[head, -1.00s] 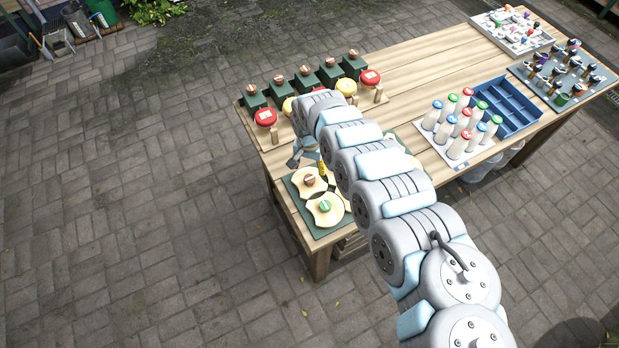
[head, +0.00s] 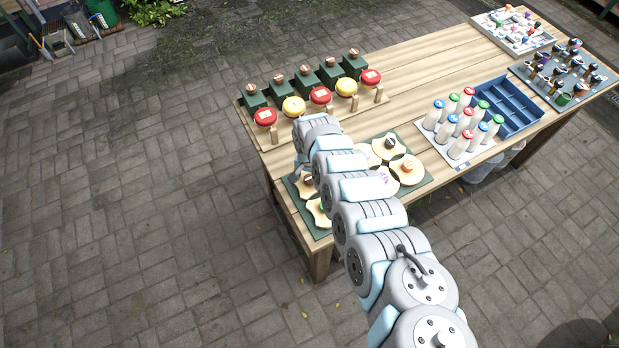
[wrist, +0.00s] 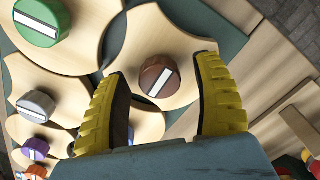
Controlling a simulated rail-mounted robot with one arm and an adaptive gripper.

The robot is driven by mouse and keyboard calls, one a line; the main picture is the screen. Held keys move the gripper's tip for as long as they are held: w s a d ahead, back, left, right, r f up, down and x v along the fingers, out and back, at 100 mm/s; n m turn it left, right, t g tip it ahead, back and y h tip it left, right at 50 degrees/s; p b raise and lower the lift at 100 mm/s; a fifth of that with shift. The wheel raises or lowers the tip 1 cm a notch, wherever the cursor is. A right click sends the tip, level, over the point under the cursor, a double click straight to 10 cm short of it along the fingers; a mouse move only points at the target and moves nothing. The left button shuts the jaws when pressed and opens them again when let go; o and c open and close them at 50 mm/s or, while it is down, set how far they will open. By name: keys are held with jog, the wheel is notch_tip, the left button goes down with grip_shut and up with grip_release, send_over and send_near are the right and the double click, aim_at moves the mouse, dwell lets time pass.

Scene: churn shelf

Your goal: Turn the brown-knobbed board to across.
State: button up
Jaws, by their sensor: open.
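The brown knob (wrist: 160,77) has a white stripe slanting from lower left to upper right in the wrist view. It sits on a pale wooden board (wrist: 148,42) with scooped edges. My gripper (wrist: 163,69) is open, its yellow fingers with dark pads on either side of the knob, apart from it as far as I can see. In the head view the brown knob (head: 307,182) shows at the left end of the green base, partly hidden by my arm, and my gripper is mostly hidden there.
A green knob (wrist: 42,20) and a grey knob (wrist: 36,106) sit on neighbouring boards. Red and yellow round-topped items (head: 321,96) stand behind on the table (head: 430,60). White bottles (head: 461,145) and a blue crate (head: 505,105) stand to the right.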

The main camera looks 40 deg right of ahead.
jog(key=shift+c, duration=0.4)
grip_shut()
jog(key=shift+n, duration=0.3)
jog(key=n+p, duration=0.1)
jog(key=n, duration=1.1)
jog(key=shift+n, duration=0.3)
jog(key=n, duration=0.4)
jog(key=shift+f+n+b, duration=0.1)
jog(key=shift+n+b, duration=0.2)
jog(key=shift+b, duration=0.1)
